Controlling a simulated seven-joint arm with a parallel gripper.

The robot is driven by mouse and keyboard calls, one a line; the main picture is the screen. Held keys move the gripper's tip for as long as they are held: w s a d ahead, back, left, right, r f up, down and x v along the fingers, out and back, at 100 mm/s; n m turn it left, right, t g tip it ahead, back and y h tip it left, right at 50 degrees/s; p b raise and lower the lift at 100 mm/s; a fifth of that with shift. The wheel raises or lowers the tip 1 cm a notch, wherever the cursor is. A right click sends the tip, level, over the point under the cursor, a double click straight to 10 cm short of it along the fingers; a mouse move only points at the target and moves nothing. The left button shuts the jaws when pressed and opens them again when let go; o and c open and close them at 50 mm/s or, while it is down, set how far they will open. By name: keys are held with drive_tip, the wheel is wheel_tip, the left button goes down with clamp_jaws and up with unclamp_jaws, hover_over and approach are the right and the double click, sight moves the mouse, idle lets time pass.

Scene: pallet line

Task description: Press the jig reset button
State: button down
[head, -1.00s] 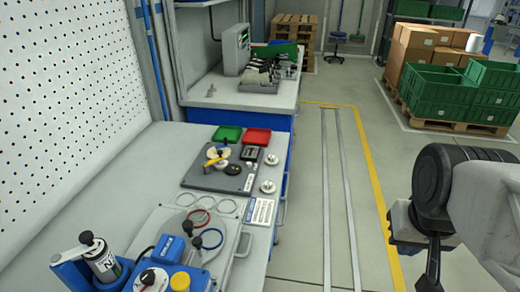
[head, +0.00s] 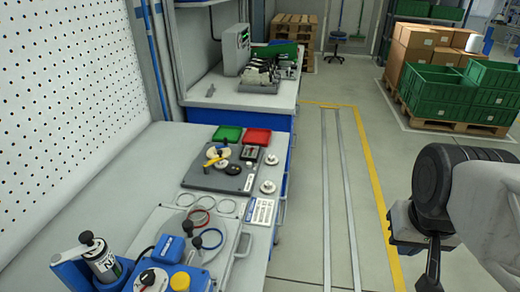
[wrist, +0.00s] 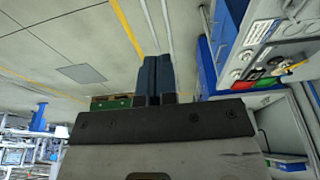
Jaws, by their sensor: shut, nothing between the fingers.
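A blue jig (head: 200,284) stands at the near end of the grey bench, cut off by the bottom edge of the head view. It carries a round yellow button (head: 180,281) and a white dial with a dark knob (head: 150,280). No label shows which control is the reset. My gripper (head: 430,278) is at the lower right of the head view, over the floor and well apart from the bench and the jig. In the wrist view its dark fingers (wrist: 154,82) are together and empty.
A bottle in a blue holder (head: 100,262) stands left of the jig. Open floor (head: 310,220) lies between bench and arm.

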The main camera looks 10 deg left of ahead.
idle(0.4)
drive_tip(key=w+a+r+h, duration=0.1)
drive_tip(key=w+a, duration=0.1)
drive_tip(key=w, duration=0.5)
drive_tip(key=w+a+r+h, duration=0.1)
drive_tip(key=w+a+r, duration=0.1)
drive_tip(key=w, duration=0.5)
drive_tip(key=t+h, duration=0.4)
drive_tip(key=h, duration=0.1)
hover_over(248, 163)
wheel_tip(248, 163, down, 14)
drive_tip(key=shift+w, duration=0.15)
drive_tip(key=shift+a+f, duration=0.1)
drive_tip(key=shift+f, duration=0.1)
drive_tip(key=shift+f, duration=4.25)
